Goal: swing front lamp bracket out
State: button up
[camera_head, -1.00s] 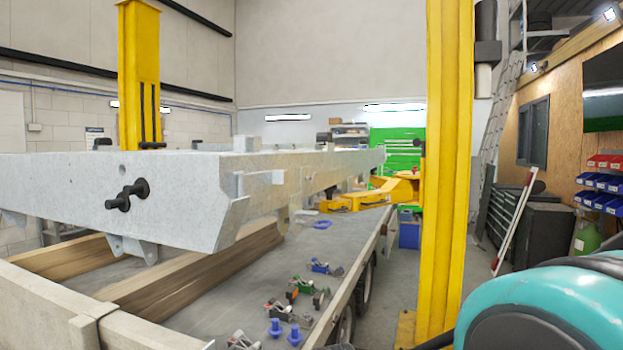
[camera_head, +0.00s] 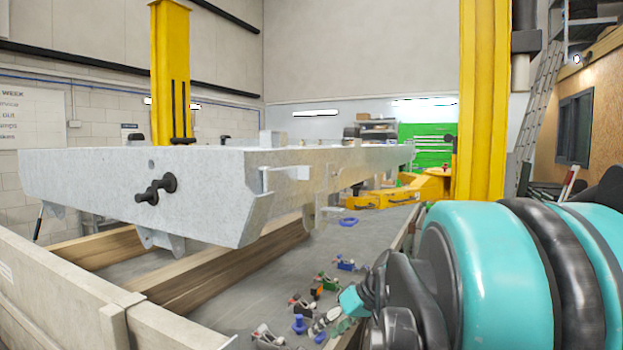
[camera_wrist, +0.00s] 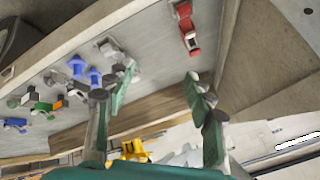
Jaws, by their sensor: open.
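The grey trailer frame (camera_head: 210,180) runs from the left foreground towards the back. A small pale bracket (camera_head: 285,175) sticks out from its side near the front corner; I cannot tell for sure that it is the front lamp bracket. More plates (camera_head: 320,205) show further back along the side. My gripper (camera_head: 350,302) is low at the right of the frame, apart from it, partly hidden by my arm. In the wrist view my gripper (camera_wrist: 158,85) has its two green-padded fingers wide apart with nothing between them.
Below the frame, a grey bed holds several small clamps and blue parts (camera_head: 299,324), and a red clamp (camera_wrist: 187,30). Timber beams (camera_head: 230,265) lie under the frame. A yellow post (camera_head: 483,100) stands at the right, another (camera_head: 172,75) behind the frame.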

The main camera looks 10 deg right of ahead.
jog(key=w+d+r+n+t+y, duration=0.1)
jog(key=w+d+r+y, duration=0.15)
jog(key=r, duration=0.45)
jog(key=w+d+r+n+t+y, duration=0.1)
jog(key=w+r, duration=0.3)
jog(key=r, duration=0.3)
jog(key=n+t+y, duration=0.4)
jog(key=n+y, duration=0.1)
send_near(312, 174)
jog(key=x, duration=1)
jog(key=shift+w+a, duration=0.1)
grip_shut()
